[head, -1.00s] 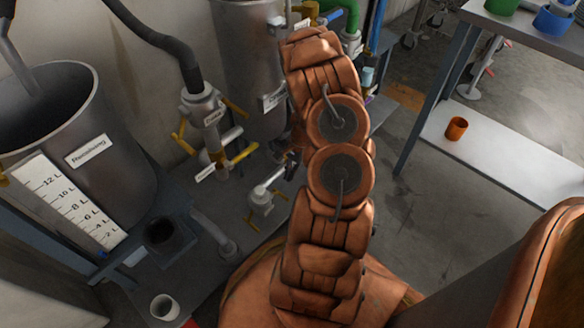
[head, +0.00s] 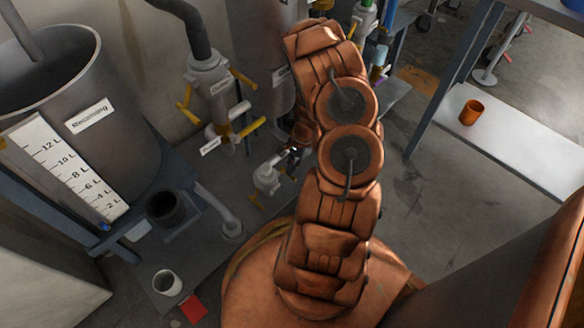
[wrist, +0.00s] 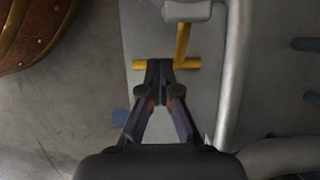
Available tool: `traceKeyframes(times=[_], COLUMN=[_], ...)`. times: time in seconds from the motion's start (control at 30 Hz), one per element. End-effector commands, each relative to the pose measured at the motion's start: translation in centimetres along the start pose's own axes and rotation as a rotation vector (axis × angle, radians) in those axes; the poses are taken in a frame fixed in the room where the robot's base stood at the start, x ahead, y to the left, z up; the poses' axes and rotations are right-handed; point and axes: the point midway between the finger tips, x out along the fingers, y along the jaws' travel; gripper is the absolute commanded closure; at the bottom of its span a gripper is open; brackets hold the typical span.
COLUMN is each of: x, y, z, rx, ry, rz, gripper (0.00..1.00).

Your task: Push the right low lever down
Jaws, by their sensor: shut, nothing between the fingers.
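A low white valve (head: 267,178) with a small yellow lever (head: 256,203) stands above the grey bench, left of my arm in the head view. In the wrist view a yellow lever (wrist: 183,45) with a crossbar shows beside a grey pipe. My gripper (wrist: 160,66) is shut and empty, with its fingertips over the crossbar; whether they touch it I cannot tell. In the head view my gripper (head: 293,153) is small and mostly hidden by my arm, close to the low valve.
A grey tank (head: 130,140) with a litre scale stands at left. A higher valve (head: 212,85) has yellow handles. A white cup (head: 167,283) and a red piece (head: 193,308) lie near the front. An orange cup (head: 470,111) is on the right shelf. Open floor lies between.

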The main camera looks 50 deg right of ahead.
Motion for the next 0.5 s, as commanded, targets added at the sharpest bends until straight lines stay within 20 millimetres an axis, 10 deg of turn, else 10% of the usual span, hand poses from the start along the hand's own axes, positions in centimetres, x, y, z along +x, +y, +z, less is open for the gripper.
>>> traceKeyframes(times=[0.5], x=[0.88], y=[-0.05], z=[0.14], rx=[0.000], ry=[0.000], rz=[0.000], gripper=[1.00])
